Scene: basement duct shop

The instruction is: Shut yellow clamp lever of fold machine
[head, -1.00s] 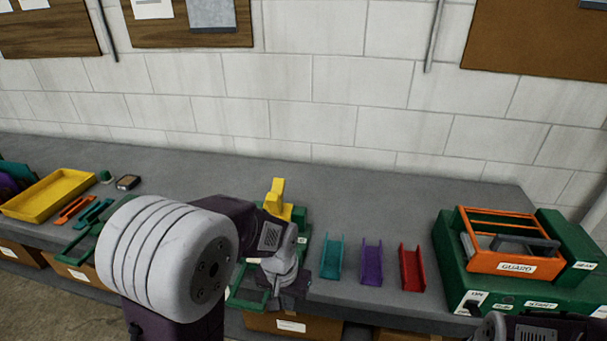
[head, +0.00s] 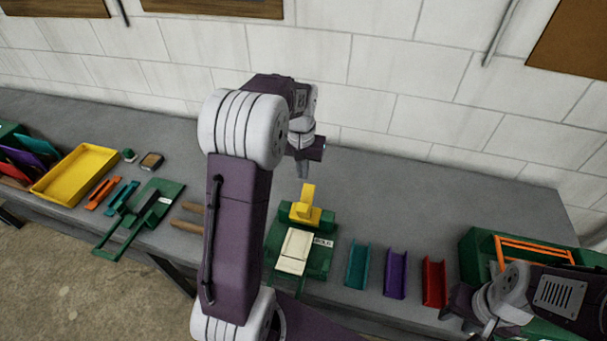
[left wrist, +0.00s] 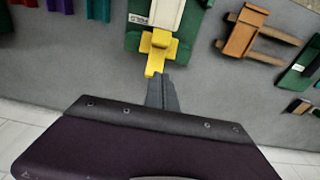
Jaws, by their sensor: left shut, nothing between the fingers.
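The green fold machine (head: 322,262) stands on the grey bench with a pale sheet or plate (head: 294,250) on it. Its yellow clamp lever (head: 308,195) stands up at the machine's back end. My left gripper (head: 304,170) is shut and empty, pointing down just behind and above the lever. In the left wrist view the shut fingertips (left wrist: 158,78) appear close to the end of the yellow lever (left wrist: 157,58); I cannot tell whether they touch. My right gripper (head: 468,310) is at the lower right, away from the machine; its opening is unclear.
Teal (head: 360,265), purple (head: 396,273) and red (head: 434,283) channels lie right of the machine. A green machine with an orange guard (head: 535,250) stands farther right. A yellow tray (head: 75,175) and a second green tool (head: 140,215) are left. The bench behind the lever is clear.

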